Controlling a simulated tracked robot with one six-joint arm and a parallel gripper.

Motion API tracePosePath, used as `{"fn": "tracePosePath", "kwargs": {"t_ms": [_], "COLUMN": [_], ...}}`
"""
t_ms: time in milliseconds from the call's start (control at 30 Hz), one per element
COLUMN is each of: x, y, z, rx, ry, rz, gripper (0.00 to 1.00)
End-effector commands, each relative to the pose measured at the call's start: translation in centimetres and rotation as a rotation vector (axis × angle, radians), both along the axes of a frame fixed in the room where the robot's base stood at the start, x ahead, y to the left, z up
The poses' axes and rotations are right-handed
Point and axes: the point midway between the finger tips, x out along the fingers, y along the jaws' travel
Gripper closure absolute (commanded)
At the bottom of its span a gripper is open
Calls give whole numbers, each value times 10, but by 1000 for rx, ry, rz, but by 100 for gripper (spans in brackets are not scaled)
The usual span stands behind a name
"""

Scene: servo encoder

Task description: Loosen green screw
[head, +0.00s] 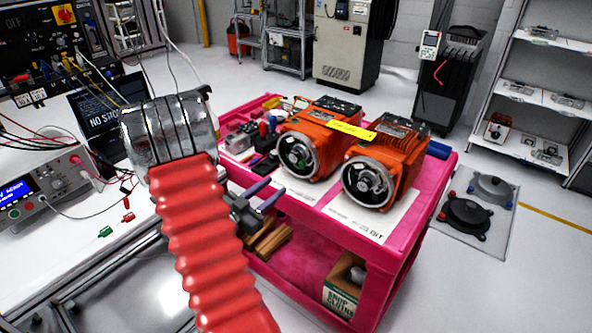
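I cannot make out a green screw in the head view. Two orange servo motors, a left one (323,128) and a right one (398,155), lie on the pink cart with round metal faces towards me. My gripper (276,186) is at the cart's near left edge, left of the motors. Its two purple fingers are spread apart, with nothing visible between them. My red ribbed arm sleeve covers part of the view at lower left.
The pink cart (423,218) has white sheets under the motors and small tools at its left. A bench (85,262) with a power supply (42,192) and cables is at left.

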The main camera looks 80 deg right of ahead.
Motion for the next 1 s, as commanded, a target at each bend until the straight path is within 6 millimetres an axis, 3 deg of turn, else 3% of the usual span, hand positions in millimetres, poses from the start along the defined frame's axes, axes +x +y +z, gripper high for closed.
{"fn": "tracePosePath", "kwargs": {"t_ms": [700,1000], "x": [-42,-48], "y": [-95,-110], "z": [0,0], "rx": [-1,-1], "ry": [-1,0], "rz": [-2,0], "gripper": [64,64]}}
